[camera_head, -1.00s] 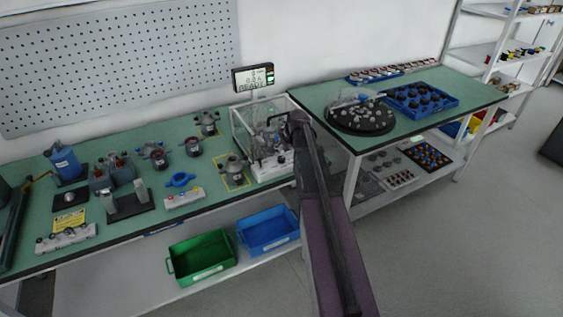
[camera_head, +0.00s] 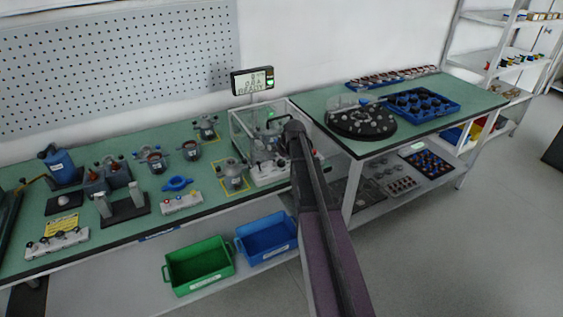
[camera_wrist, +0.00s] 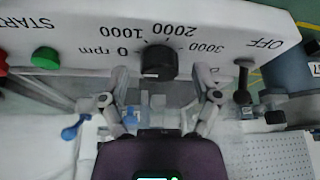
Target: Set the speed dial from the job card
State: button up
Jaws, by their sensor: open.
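The speed dial (camera_wrist: 158,61) is a black knob on a white panel (camera_wrist: 220,16), in the wrist view. It is ringed by 0 rpm, 1000, 2000 and 3000; I cannot tell which its pointer faces. My gripper (camera_wrist: 162,92) is open, one finger on each side below the dial; I cannot tell if either touches it. In the head view my arm hides the gripper and dial at the white control box (camera_head: 268,174) before the clear test enclosure (camera_head: 262,135). A yellow card (camera_head: 61,224) lies at the left of the bench; its text is too small to read.
A green START button (camera_wrist: 45,57) and a black OFF switch (camera_wrist: 242,82) flank the dial. The display (camera_head: 253,81) appears to show 0.0 A and READY. A turntable (camera_head: 362,122) stands on the right bench. Green (camera_head: 199,265) and blue (camera_head: 267,237) bins sit below.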

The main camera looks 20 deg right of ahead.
grip_shut()
jog(key=shift+m, duration=0.3)
jog(key=m+h, duration=0.1)
jog(key=m, duration=0.3)
jog(key=shift+h, duration=0.4)
jog(key=m+h, duration=0.1)
jog(key=m, duration=0.4)
jog(key=shift+g+h, duration=0.3)
jog(key=shift+h, duration=0.1)
jog(key=m, duration=0.3)
jog(key=m+g+h, duration=0.1)
jog(key=m, duration=0.1)
jog(key=shift+w+a+m+g, duration=0.1)
jog(key=shift+m+g, duration=0.2)
jog(key=shift+m, duration=0.1)
jog(key=m, duration=0.2)
jog(key=m+g, duration=0.1)
jog(key=m, duration=0.1)
jog(key=shift+g+h, duration=0.3)
jog(key=shift+h, duration=0.1)
jog(key=shift+m, duration=0.3)
